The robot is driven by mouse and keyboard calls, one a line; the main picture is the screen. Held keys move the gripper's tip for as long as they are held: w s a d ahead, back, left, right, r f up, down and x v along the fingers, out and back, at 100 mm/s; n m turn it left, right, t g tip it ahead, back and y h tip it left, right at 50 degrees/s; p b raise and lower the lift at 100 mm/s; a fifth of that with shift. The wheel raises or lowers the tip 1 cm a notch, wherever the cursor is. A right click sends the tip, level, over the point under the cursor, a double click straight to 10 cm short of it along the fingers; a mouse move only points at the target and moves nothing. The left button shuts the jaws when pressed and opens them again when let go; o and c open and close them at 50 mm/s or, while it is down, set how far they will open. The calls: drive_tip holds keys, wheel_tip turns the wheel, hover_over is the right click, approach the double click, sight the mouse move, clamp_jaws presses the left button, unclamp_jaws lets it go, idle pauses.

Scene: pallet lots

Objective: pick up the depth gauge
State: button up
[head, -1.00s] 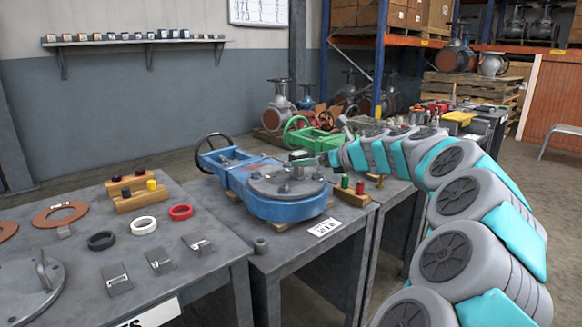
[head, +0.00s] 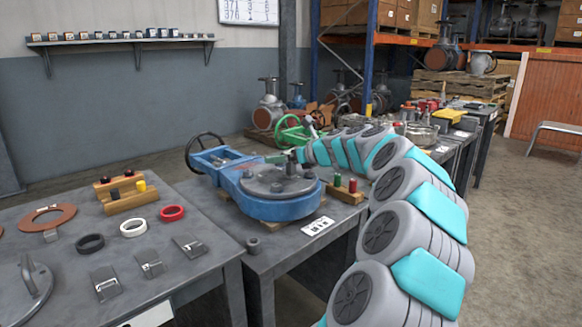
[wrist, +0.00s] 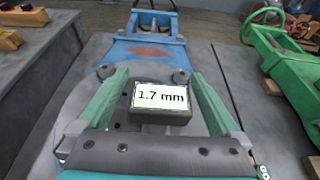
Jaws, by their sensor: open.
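The depth gauge (wrist: 160,116) shows in the wrist view as a dark block with a white display reading 1.7 mm. It is over the blue valve body (wrist: 150,50), between the two green fingers of my gripper (wrist: 154,80). The fingers are open, one on each side, with visible gaps to the block. The lower part of the gauge is hidden behind the dark palm edge. In the head view my gripper (head: 286,157) is over the round cover of the blue valve (head: 275,205); the gauge is too small to make out clearly there.
A wooden block with red and green pegs (head: 345,190) stands right of the valve. A green valve (head: 291,135) is behind it. The left bench (head: 200,275) carries rings, clips and a peg block. A small nut (head: 253,244) and a white card (head: 318,226) lie near the valve.

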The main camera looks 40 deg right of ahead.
clamp_jaws()
idle(0.8)
drive_tip(key=shift+r, duration=0.1)
